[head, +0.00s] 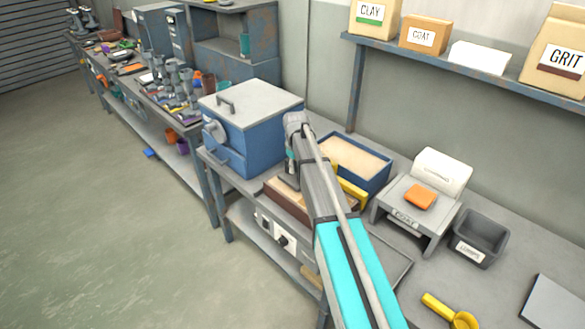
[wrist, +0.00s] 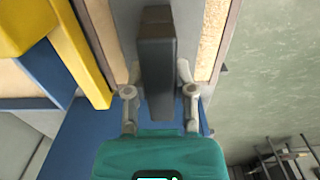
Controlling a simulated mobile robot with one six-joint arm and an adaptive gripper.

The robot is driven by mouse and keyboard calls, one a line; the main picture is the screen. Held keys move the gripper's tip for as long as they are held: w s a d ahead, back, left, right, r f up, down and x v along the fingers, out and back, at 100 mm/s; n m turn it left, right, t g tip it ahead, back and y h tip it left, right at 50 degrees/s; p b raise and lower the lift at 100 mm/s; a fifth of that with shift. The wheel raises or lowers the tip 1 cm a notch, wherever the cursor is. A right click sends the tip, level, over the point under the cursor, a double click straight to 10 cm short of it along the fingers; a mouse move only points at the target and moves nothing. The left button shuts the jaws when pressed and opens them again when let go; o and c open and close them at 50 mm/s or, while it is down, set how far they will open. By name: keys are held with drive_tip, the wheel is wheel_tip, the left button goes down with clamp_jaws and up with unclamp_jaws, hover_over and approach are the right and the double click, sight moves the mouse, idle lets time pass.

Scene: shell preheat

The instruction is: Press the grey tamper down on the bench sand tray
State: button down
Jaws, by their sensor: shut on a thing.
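The grey tamper (wrist: 155,50) has a dark upright bar handle above a lighter grey plate. My gripper (wrist: 158,78) is shut on that handle, with one finger on each side. The bench sand tray (wrist: 229,38) is a wood-rimmed box of pale sand, seen past the plate in the wrist view. In the head view the tray (head: 307,213) is on the bench in front of the blue furnace box, partly hidden by my arm. The tamper (head: 288,181) shows there over the tray's left part. I cannot tell whether its plate touches the sand.
A blue bin of sand (head: 351,160) stands behind the tray, with a yellow bar (head: 351,189) between them. The blue box (head: 250,125) with a grey lid is close on the left. A grey stand (head: 405,208) with an orange block and a dark bin (head: 479,238) are right.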

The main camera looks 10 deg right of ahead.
drive_tip(key=shift+s+f+b, duration=0.1)
drive_tip(key=shift+f+b, duration=0.25)
idle(1.8)
drive_tip(key=shift+r, duration=0.1)
drive_tip(key=shift+r+p, duration=3.4)
drive_tip(key=shift+p, duration=0.15)
